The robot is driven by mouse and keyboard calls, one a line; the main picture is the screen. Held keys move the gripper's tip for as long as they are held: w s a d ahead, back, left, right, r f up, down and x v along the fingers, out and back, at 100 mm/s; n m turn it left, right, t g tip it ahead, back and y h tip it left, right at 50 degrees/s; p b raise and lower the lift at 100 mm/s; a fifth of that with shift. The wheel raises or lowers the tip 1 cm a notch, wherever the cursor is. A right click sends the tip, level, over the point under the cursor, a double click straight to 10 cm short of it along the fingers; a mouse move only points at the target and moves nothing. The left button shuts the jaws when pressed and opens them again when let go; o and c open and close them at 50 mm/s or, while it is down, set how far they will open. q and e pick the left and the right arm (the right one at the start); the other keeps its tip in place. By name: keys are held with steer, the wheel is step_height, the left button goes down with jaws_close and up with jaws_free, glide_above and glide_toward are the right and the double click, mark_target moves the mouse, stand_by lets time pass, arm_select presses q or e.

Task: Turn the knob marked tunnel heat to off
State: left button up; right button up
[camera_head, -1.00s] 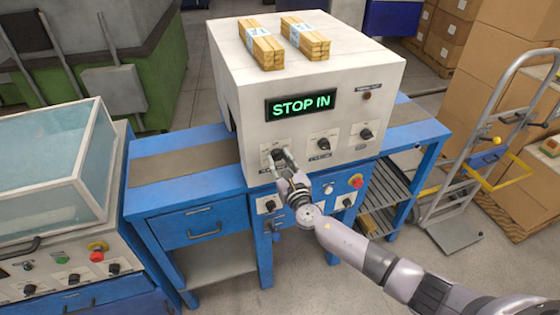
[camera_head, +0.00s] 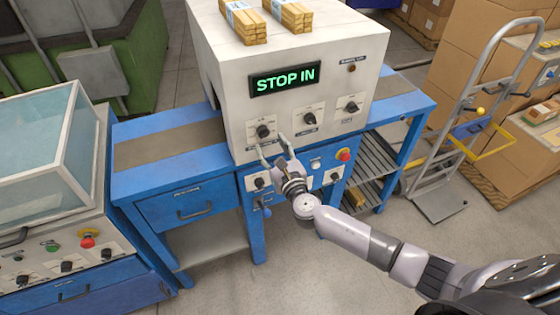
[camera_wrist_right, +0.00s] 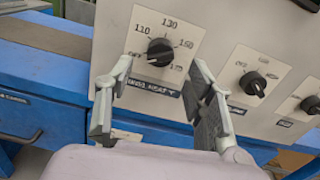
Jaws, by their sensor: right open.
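The tunnel heat knob (camera_head: 263,132) is a black knob on a pale plate at the lower left of the white machine's front. In the right wrist view the knob (camera_wrist_right: 160,52) has a scale from OFF at its left up and around to 170 at its lower right. Its bar seems to slant towards the OFF side, but the pointer is too small to be sure. The label below it is partly hidden by a finger. My right gripper (camera_head: 273,146) is open and empty, just in front of and below the knob, apart from it. My left gripper is not in view.
Two more knobs (camera_head: 309,117) (camera_head: 351,107) sit to the right on the same panel. The display (camera_head: 284,79) reads STOP IN. A lower blue panel has knobs and a red button (camera_head: 344,155). Wood bundles (camera_head: 288,14) lie on top. A hand truck (camera_head: 470,130) stands at right.

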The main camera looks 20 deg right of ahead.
steer(key=s, duration=0.7)
steer(key=shift+s+d, duration=0.15)
steer(key=s+d+f+m+g+h+b, duration=0.1)
steer(key=d+f+m+g, duration=0.15)
steer(key=f, duration=0.45)
steer(key=s+d+f+m+g, duration=0.1)
steer(key=s+f+m, duration=0.1)
steer(key=f+m, duration=0.35)
steer(key=s+d+f+m+g+h+b, duration=0.1)
steer(key=d+f+g, duration=0.1)
steer(key=f, duration=0.6)
steer(key=s+d+f+m+g, duration=0.1)
steer(key=s+f+m+g, duration=0.1)
steer(key=s+f+m, duration=0.45)
steer(key=s+d+f+m+g, duration=0.15)
steer(key=s+f, duration=0.25)
steer(key=f, duration=0.6)
steer(key=s+a+f+m+g+b, duration=0.1)
steer(key=s+f+m+g, duration=0.1)
steer(key=s+f+m, duration=0.4)
steer(key=s+a+f+m+g+y, duration=0.1)
steer(key=s+f+m, duration=0.5)
steer(key=s, duration=1)
steer(key=s+a+f+m+g+b, duration=0.1)
steer(key=s+f+m+g, duration=0.4)
steer(key=s, duration=0.6)
steer(key=shift+s+a+f+m+b, duration=0.3)
steer(key=shift+s+a+f+m, duration=0.15)
steer(key=shift+a, duration=0.45)
